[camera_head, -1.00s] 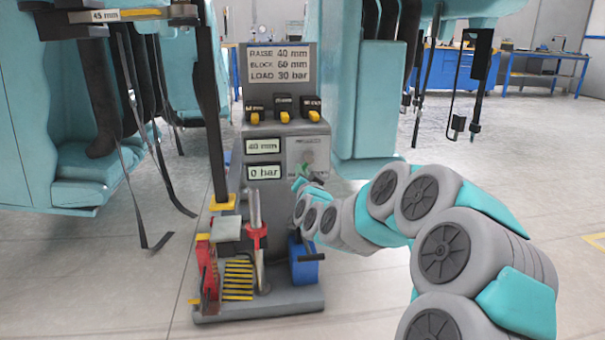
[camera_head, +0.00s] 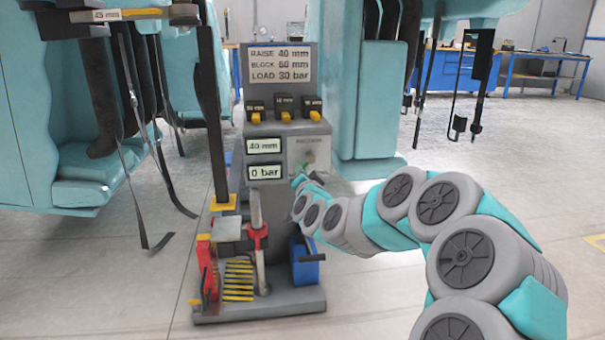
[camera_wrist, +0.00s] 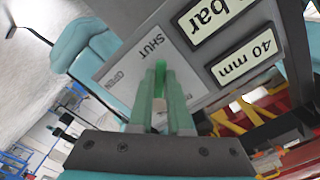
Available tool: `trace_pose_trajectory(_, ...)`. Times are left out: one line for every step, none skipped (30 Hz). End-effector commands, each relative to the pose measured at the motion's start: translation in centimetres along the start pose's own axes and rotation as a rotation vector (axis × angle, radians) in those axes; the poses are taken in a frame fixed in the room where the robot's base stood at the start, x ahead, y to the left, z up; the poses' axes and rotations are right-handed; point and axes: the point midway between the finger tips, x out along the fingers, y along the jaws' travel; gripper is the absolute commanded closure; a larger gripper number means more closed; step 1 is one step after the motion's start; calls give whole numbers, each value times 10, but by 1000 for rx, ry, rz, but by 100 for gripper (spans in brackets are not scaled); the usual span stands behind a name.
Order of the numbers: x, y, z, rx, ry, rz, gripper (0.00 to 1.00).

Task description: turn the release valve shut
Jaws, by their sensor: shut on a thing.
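The release valve's panel is a light grey plate (camera_head: 308,149) on the right of the grey console's front. In the wrist view the plate (camera_wrist: 113,68) carries the printed words SHUT and OPEN. The valve's green handle (camera_wrist: 160,72) sits between my fingertips, close to the word SHUT. My gripper (camera_wrist: 161,92) is shut on this handle. In the head view my gripper (camera_head: 304,178) is at the lower part of the plate and mostly hides the handle. The exact angle of the handle is hard to tell.
Displays on the console read 40 mm (camera_head: 263,146) and 0 bar (camera_head: 264,172). A sign (camera_head: 279,64) above lists raise, block and load values. A blue part (camera_head: 304,264) and a red-collared post (camera_head: 257,238) stand on the base below. Large teal structures flank the console.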

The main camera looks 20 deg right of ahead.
Motion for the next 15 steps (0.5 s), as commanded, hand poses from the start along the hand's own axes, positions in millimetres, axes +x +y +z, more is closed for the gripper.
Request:
trace_pose_trajectory(0,0,0,0,1,0,100)
trace_pose_trajectory(0,0,0,0,1,0,100)
trace_pose_trajectory(0,0,0,0,0,0,83)
trace_pose_trajectory(0,0,0,0,0,0,79)
trace_pose_trajectory(0,0,-1,0,1,0,76)
trace_pose_trajectory(0,0,0,0,0,0,71)
trace_pose_trajectory(0,0,0,0,0,0,68)
trace_pose_trajectory(0,0,0,0,0,0,65)
trace_pose_trajectory(0,0,0,0,0,0,60)
trace_pose_trajectory(0,0,0,0,0,0,57)
trace_pose_trajectory(0,0,0,-1,0,0,54)
trace_pose_trajectory(0,0,0,-1,0,0,54)
trace_pose_trajectory(0,0,0,-1,0,0,54)
trace_pose_trajectory(0,0,0,-1,0,0,54)
trace_pose_trajectory(0,0,0,-1,0,0,54)
